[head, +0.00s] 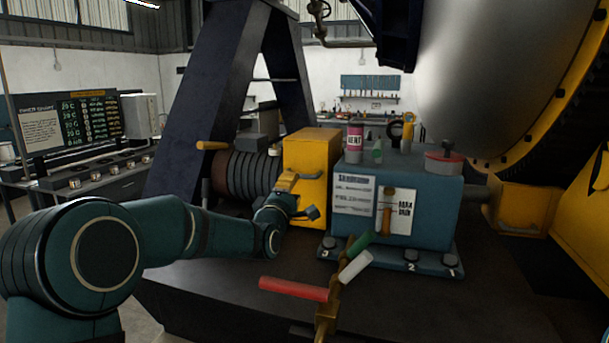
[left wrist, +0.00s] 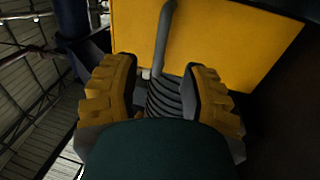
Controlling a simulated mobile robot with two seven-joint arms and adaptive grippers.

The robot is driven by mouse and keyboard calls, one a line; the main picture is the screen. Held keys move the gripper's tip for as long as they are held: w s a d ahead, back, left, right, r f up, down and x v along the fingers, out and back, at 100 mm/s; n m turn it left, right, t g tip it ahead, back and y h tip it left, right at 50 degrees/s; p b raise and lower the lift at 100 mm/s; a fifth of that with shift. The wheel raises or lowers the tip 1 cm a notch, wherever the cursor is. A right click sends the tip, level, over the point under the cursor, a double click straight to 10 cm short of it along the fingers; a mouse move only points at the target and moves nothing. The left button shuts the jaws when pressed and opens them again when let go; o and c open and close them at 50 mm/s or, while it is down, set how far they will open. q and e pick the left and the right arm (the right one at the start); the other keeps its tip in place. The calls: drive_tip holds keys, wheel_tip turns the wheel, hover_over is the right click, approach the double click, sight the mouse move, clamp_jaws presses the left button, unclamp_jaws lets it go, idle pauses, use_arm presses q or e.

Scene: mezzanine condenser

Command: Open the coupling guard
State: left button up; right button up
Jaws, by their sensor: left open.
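The coupling guard (head: 318,150) is a yellow box between a dark ribbed cylinder and a teal housing. It looks closed in the head view. My left gripper (head: 298,196) is open at the guard's front face. In the left wrist view the guard (left wrist: 225,45) fills the upper part as a flat yellow panel. A grey bar (left wrist: 163,38) runs down the panel and reaches between the spread yellow-padded fingers of my left gripper (left wrist: 163,80). I cannot tell whether either finger touches it. My right gripper is in neither view.
The teal housing (head: 430,205) stands right of the guard, with cans and small items on top. Red, white and green handles (head: 294,289) stick up in front. The ribbed cylinder (head: 240,172) is left of the guard. A dark blue frame leg (head: 200,100) rises behind.

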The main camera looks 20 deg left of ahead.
sight(300, 176)
use_arm(q)
drive_tip(key=shift+w+d+r+p, duration=0.1)
drive_tip(key=shift+w+r+p, duration=0.15)
drive_tip(key=shift+w, duration=0.85)
drive_tip(key=shift+w+a+r+p, duration=0.1)
drive_tip(key=shift+w+r+p, duration=0.15)
drive_tip(key=shift+w, duration=0.85)
drive_tip(key=shift+w+d+r+p, duration=0.15)
drive_tip(key=shift+w+p, duration=0.1)
drive_tip(key=shift+w, duration=0.85)
drive_tip(key=shift+o, duration=0.3)
clamp_jaws()
